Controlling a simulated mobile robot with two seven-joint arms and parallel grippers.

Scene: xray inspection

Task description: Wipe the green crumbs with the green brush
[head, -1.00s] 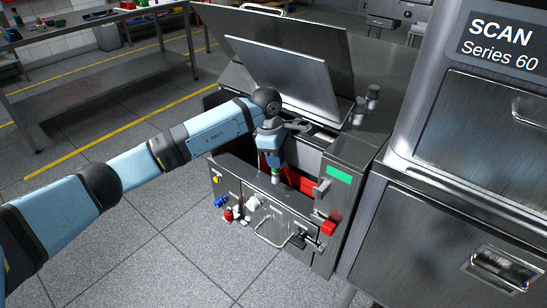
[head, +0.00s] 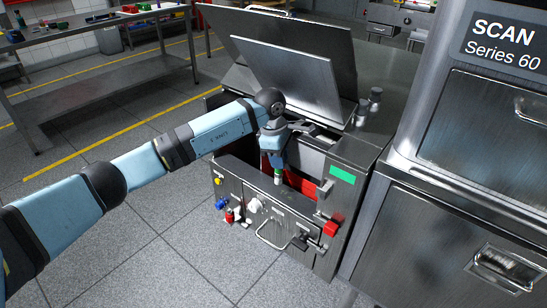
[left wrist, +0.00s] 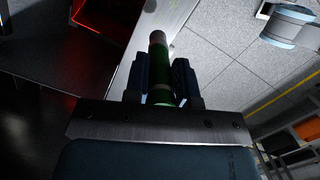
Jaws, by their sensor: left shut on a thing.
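My left gripper (head: 277,166) points down at the open front compartment of the steel machine in the head view. It is shut on the green brush (left wrist: 161,83), a green cylinder with a paler tip between the two fingers in the left wrist view. The lower end of the green brush also shows in the head view (head: 278,179), near the compartment's front wall. My right gripper is not in view.
The steel machine (head: 318,260) has a raised lid (head: 297,76) behind my gripper. Its front carries a handle (head: 270,236), a red knob (head: 332,226) and small colored fittings. The compartment has red inside (head: 302,184). A SCAN cabinet (head: 440,190) stands close on the right.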

